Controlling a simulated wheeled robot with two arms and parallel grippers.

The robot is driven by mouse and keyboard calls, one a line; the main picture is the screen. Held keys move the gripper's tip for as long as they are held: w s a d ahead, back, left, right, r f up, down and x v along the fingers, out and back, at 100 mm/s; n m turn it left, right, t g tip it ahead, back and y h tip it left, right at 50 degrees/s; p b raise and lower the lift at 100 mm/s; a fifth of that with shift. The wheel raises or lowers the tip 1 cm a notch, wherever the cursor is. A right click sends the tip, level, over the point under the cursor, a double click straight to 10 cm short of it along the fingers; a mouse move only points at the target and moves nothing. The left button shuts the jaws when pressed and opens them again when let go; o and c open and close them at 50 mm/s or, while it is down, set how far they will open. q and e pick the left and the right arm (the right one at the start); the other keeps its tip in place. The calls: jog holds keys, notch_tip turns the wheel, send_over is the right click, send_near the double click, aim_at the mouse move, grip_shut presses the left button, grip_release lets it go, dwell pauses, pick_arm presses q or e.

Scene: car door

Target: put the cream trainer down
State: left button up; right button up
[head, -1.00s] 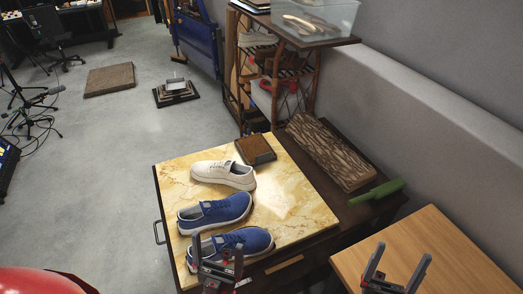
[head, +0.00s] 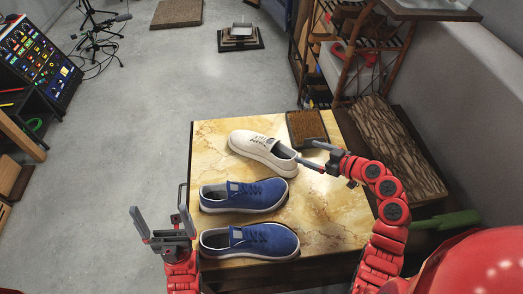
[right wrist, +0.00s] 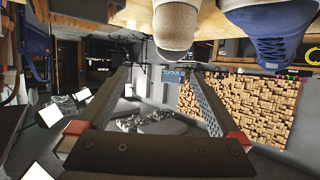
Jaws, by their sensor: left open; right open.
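The cream trainer (head: 262,150) lies sole down on the marble-topped table (head: 330,210), behind two blue trainers (head: 243,195) (head: 250,241). My right gripper (head: 307,156) is open at its right end, with the fingertips close beside that end. In the right wrist view, the cream trainer (right wrist: 173,28) shows at the top, between the spread fingers (right wrist: 160,74). I cannot tell whether a finger touches it. My left gripper (head: 158,202) is open and empty, pointing up off the table's left side.
A rough bark-like slab (head: 390,145) and a green object (head: 445,221) lie to the right. The marble top's right front part is bare.

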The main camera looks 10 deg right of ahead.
jog(key=a+n, duration=0.1)
jog(key=a, duration=0.1)
jog(key=p, duration=0.4)
send_near(270, 143)
jog(key=shift+g+y, duration=0.3)
jog(key=shift+g, duration=0.1)
jog(key=x, duration=0.5)
jog(key=shift+d+f, duration=0.1)
jog(key=shift+w+a+p, duration=0.45)
jog(key=shift+w, duration=0.1)
jog(key=x, duration=0.2)
jog(key=shift+w+a+f+p, duration=0.1)
jog(key=shift+w+f+p, duration=0.2)
jog(key=shift+p, duration=0.1)
jog(key=shift+w+a+f, duration=0.3)
jog(key=shift+w+a, duration=0.05)
jog(key=shift+a, duration=0.15)
jog(key=c, duration=1.5)
grip_shut()
jog(key=shift+r, duration=0.15)
